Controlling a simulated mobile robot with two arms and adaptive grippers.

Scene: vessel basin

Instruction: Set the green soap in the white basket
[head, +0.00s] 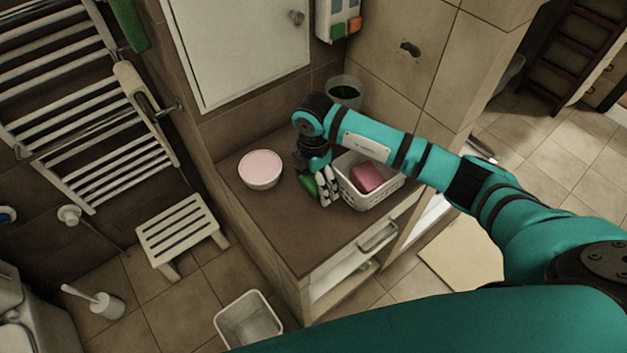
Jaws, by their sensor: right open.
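The green soap (307,183) lies on the brown counter, left of the white basket. The white basket (357,199) stands near the counter's right edge and has a pink block (367,177) in it. My right gripper (323,192) points down between the soap and the basket, with its fingers close to the soap's right side. It is open. The fingers and wrist hide part of the soap, and I cannot tell whether they touch it. My left gripper is not in view.
A bowl with pink contents (261,168) stands on the counter at left. A greenish cup (345,92) is at the back by the wall. The counter's front (305,240) is clear. A white stool (181,231) and a bin (248,320) are on the floor.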

